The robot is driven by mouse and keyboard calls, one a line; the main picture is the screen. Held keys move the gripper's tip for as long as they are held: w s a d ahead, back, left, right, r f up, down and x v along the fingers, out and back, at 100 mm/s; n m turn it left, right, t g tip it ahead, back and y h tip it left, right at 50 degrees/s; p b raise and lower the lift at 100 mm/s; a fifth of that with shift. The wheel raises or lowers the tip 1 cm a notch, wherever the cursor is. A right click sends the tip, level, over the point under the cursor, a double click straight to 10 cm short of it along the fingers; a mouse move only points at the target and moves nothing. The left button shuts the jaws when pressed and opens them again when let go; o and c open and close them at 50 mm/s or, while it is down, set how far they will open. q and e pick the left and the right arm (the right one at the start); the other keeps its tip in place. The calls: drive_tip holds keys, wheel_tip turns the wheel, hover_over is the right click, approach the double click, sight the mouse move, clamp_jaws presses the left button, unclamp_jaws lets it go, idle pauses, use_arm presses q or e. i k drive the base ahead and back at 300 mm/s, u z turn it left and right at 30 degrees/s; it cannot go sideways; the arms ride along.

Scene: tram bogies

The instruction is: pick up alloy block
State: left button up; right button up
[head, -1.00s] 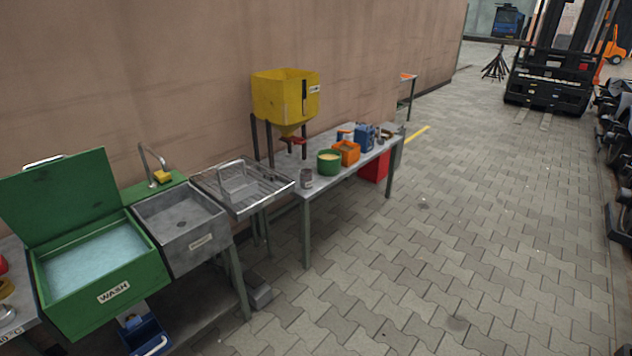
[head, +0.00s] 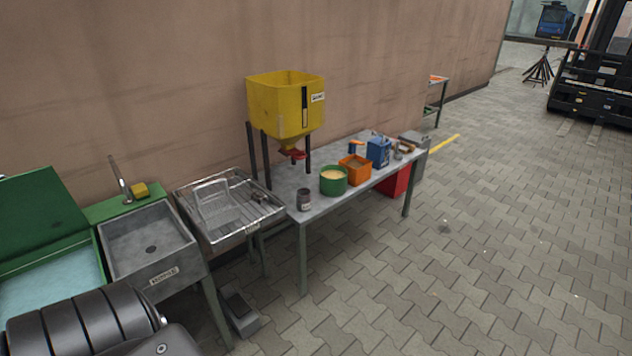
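I cannot make out a thing that is surely the alloy block. Several small items lie at the far end of the grey worktable (head: 322,206), too small to tell apart. On it stand a dark grey can (head: 304,199), a green round tub (head: 334,181) with pale contents, an orange bin (head: 355,169) and a blue container (head: 378,152). Part of my arm shows at the lower left and covers some of the wash basin. Neither of my grippers is in view.
A yellow hopper (head: 284,108) stands over the table's back left. Left of the table are a wire drying rack (head: 262,217), a grey sink (head: 121,241) and a green wash basin (head: 38,267). A grey box (head: 240,312) is on the floor. The paving (head: 480,260) at right is clear.

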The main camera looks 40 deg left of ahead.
sight(258, 196)
drive_tip(key=z, duration=0.15)
drive_tip(key=i, duration=2.2)
drive_tip(key=u, duration=0.55)
drive_tip(key=i, duration=1.05)
drive_tip(key=u, duration=1.7)
drive_tip(key=i, duration=0.85)
drive_tip(key=u, duration=0.6)
